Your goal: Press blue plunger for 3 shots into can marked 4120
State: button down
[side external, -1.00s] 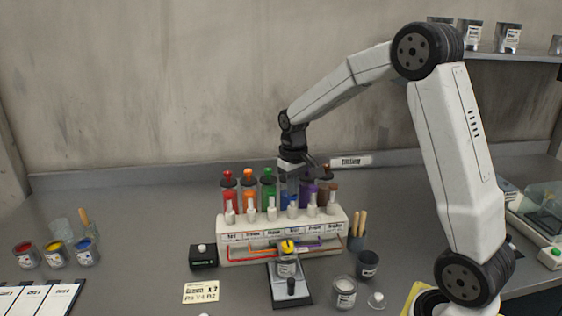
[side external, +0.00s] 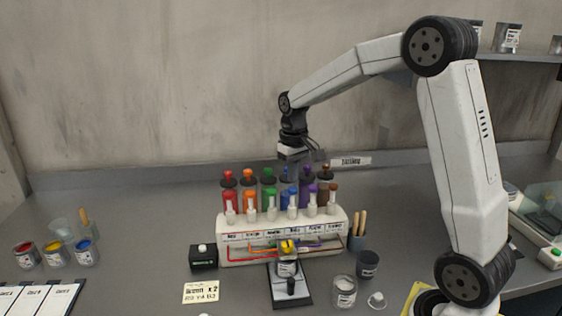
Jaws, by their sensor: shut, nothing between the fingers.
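The blue plunger (side external: 285,173) tops a blue bottle in the middle of a row of coloured bottles on a white dispenser rack (side external: 232,255). My gripper (side external: 298,158) is shut and empty, just above the blue plunger and slightly right of it in the picture. A gap seems to show between them, though depth is hard to judge. A small can (side external: 287,268) stands on a dark plate in front of the rack, below the coloured tubes, with yellow at its top. Its marking is too small to read.
Red, yellow and blue paint cans (side external: 57,253) stand at the left. A black box with a white button (side external: 203,257), a note card (side external: 201,292), a jar (side external: 344,291) and a dark cup (side external: 367,264) stand around the rack.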

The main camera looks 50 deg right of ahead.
jog(key=shift+r, duration=0.1)
dwell(0.5)
jog(key=shift+r, duration=2.45)
jog(key=s+a+f+n+t, duration=0.2)
jog(key=s+a+f+n, duration=0.1)
jog(key=s+a+f, duration=1)
jog(key=shift+s+a+f+t, duration=0.25)
jog(key=shift+a+f, duration=0.2)
jog(key=shift+f, duration=0.35)
jog(key=shift+w, duration=0.1)
